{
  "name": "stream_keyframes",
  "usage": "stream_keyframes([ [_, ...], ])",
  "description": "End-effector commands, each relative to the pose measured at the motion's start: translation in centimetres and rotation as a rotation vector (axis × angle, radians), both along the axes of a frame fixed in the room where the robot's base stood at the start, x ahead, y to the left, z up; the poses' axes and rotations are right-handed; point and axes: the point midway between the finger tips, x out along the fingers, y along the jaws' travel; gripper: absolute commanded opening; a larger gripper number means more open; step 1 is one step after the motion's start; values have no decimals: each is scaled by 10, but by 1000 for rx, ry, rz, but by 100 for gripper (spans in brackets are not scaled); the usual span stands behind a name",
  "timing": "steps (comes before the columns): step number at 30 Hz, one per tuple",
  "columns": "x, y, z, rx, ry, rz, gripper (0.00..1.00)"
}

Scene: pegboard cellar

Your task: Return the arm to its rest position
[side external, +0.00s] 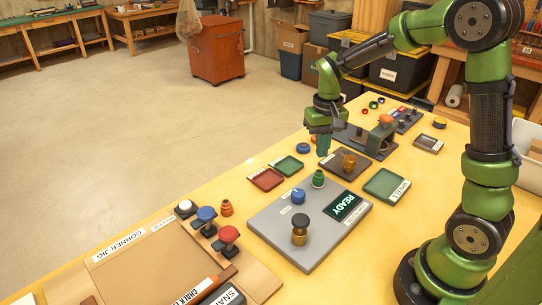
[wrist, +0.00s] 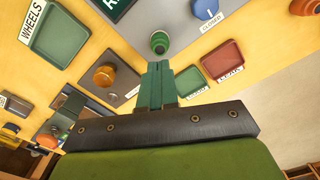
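My gripper (side external: 323,152) hangs fingers down over the far part of the table, empty. In the wrist view its two green fingers (wrist: 157,68) lie together, shut with nothing between them. A green knob (side external: 318,178) stands upright on the corner of the grey panel below and nearer the camera than the fingertips. In the wrist view the green knob (wrist: 159,42) shows just beyond the fingertips, apart from them. My arm is bent, reaching left from its base at the right of the table.
The grey panel (side external: 270,225) has a READY display (side external: 343,205) and a blue knob (side external: 298,196). Around it are a red tray (side external: 266,179), green trays (side external: 386,185) and a brown plate with an amber knob (side external: 349,162). A corner jig (side external: 150,270) lies at front left.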

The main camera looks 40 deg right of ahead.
Motion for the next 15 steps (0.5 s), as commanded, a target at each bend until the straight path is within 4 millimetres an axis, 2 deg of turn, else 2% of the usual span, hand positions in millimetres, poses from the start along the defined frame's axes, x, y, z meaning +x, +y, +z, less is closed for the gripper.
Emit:
stream_keyframes([
  [3,-6,4,-6,12,0,0,0],
  [5,-13,12,-1,26,-23,4,0],
  [8,-27,28,18,50,-92,17,0],
  [15,-78,73,71,104,-330,75,0],
])
